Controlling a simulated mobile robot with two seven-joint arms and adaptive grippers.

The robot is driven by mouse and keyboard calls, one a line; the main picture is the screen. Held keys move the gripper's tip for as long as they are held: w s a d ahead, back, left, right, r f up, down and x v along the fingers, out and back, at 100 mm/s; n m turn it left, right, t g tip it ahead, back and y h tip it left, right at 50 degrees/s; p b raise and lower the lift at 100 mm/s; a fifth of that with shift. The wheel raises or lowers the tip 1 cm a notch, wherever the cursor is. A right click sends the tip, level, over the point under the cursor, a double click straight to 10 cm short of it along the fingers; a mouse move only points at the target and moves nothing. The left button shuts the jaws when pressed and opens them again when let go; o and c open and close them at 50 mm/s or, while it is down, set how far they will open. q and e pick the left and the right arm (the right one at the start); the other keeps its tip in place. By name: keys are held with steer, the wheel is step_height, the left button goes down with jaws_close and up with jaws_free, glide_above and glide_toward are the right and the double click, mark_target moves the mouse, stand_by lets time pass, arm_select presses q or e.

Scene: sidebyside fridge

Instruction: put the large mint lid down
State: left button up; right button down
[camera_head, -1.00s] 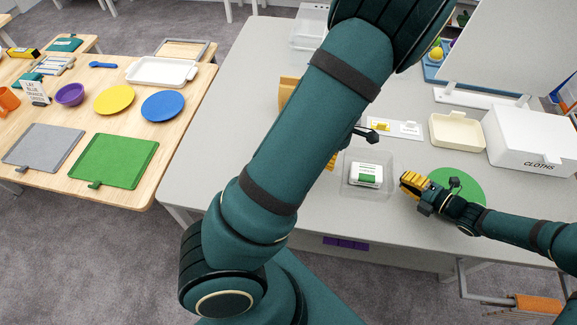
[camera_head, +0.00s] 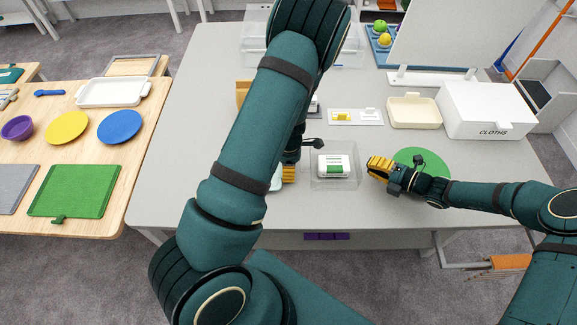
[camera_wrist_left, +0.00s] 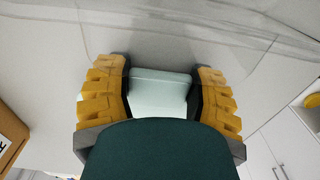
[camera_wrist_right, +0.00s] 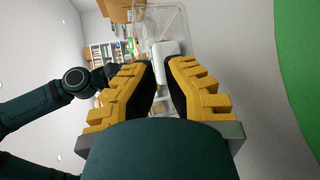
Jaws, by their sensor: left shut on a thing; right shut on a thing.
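The large mint lid (camera_wrist_left: 158,92) is pale mint and sits between the fingers of my left gripper (camera_wrist_left: 160,85), which is shut on it. In the head view an edge of the lid (camera_head: 276,181) shows beside my left gripper (camera_head: 289,173), partly hidden by my left arm. My right gripper (camera_head: 377,168) is shut at the right side of a clear box (camera_head: 351,184), apparently on its wall; the contact is hard to make out. A white container with a green label (camera_head: 334,165) stands inside the clear box.
A green round mat (camera_head: 428,160) lies under my right wrist. A cream tub (camera_head: 413,111), a white CLOTHS box (camera_head: 487,111) and a small card with a yellow piece (camera_head: 356,117) stand farther back. The grey table's front strip is clear.

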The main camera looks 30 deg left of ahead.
arm_select(q)
steer(key=shift+f, duration=0.1)
steer(key=o, duration=1.3)
step_height(320, 180, up, 12)
arm_select(e)
steer(key=c, duration=1.1)
jaws_free()
steer(key=shift+o, duration=0.2)
